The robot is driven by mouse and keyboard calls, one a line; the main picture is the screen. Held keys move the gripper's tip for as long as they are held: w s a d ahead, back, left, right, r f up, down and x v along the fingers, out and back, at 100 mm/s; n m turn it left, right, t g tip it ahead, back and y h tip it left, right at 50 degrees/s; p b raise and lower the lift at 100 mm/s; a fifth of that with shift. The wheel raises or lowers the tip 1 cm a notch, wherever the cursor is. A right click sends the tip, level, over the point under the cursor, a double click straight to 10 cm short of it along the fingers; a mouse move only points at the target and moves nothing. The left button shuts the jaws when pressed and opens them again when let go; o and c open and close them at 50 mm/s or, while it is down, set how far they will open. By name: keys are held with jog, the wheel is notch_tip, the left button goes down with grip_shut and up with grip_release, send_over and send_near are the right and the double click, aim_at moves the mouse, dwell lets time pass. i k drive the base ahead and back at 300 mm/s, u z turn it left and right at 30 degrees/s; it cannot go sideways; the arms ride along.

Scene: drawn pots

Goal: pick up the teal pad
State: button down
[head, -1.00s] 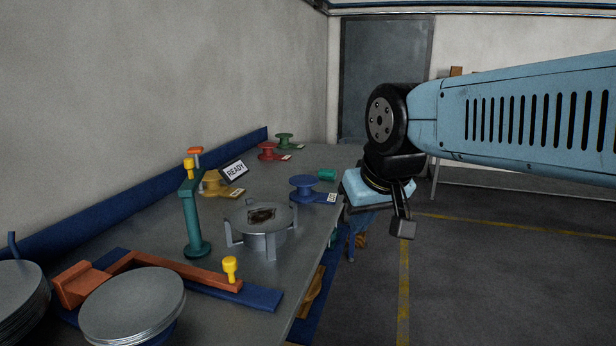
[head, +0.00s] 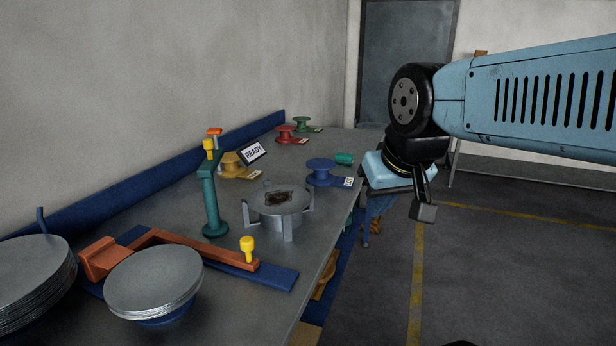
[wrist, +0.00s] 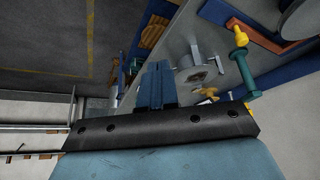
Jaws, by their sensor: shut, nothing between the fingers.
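The small teal piece (head: 344,158), which looks like the teal pad, lies on the grey bench behind and right of a blue spool (head: 321,170). Its exact shape is too small to tell. My gripper (head: 423,208) hangs to the right of the bench edge, over the floor side, apart from the teal piece. In the wrist view its fingers (wrist: 156,84) are together, with nothing held. I cannot make out the teal piece in the wrist view.
Red (head: 285,135) and green (head: 301,124) spools stand farther back. The floor (head: 490,270) at right is open.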

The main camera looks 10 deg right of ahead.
aim_at(341, 159)
jog(key=u, duration=0.05)
jog(key=k, duration=0.65)
jog(key=z, duration=0.35)
jog(key=i, duration=0.95)
jog(key=z, duration=0.65)
jog(key=i, duration=1.65)
jog(key=u, duration=0.45)
